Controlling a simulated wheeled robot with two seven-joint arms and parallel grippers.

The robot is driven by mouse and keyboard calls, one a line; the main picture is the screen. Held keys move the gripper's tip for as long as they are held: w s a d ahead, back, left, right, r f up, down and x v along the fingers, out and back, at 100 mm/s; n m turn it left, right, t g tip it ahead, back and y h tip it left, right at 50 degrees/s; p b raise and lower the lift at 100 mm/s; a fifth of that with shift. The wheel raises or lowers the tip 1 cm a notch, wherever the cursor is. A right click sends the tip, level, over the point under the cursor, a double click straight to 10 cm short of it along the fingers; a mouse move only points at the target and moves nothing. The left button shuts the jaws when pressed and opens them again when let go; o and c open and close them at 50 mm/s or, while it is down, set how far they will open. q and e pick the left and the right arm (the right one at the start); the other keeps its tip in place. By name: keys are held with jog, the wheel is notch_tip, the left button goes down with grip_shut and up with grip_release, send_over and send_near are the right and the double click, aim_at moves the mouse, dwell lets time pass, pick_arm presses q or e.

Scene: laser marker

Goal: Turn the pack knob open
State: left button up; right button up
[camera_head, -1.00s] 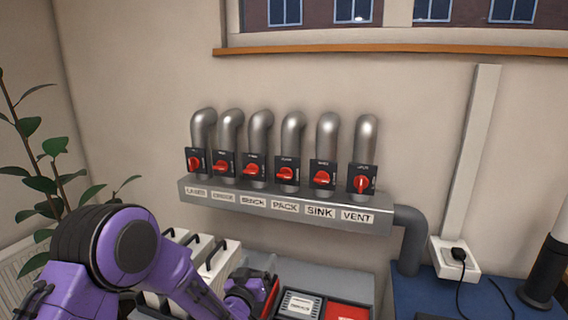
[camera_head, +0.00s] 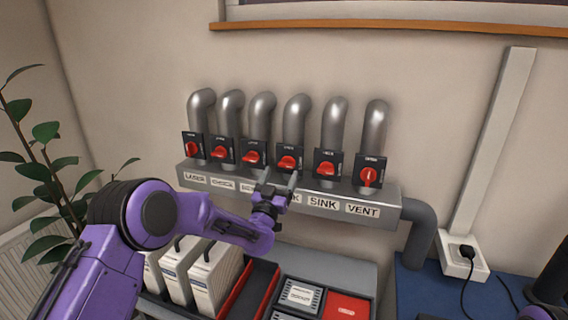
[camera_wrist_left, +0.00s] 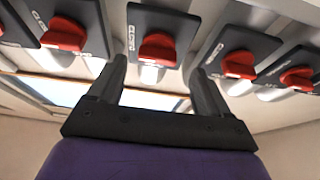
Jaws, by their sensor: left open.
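The pack knob (camera_head: 288,162) is a red handle on a black plate, fourth from the left, above the PACK label, which is mostly hidden by my gripper. Its handle lies roughly sideways. My left gripper (camera_head: 277,182) is open and empty, just below and in front of this knob, fingers pointing up toward it. In the left wrist view, one red knob (camera_wrist_left: 160,48), apparently the pack knob, shows beyond and between the spread fingertips (camera_wrist_left: 160,68), with no visible contact. My right gripper is not in view.
Neighbouring knobs are close: the bench knob (camera_head: 252,158) to the left and sink knob (camera_head: 326,168) to the right. A grey labelled ledge (camera_head: 395,199) runs beneath. White binders (camera_head: 215,275) and a red-and-grey tray (camera_head: 347,308) stand below.

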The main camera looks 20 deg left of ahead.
aim_at(285, 166)
pick_arm(q)
jog(key=x, duration=0.2)
jog(key=shift+w+d+r+p, duration=0.15)
jog(key=shift+w+p, duration=0.15)
jog(key=shift+r, duration=0.25)
jog(key=shift+w, duration=0.1)
jog(key=shift+f, duration=0.15)
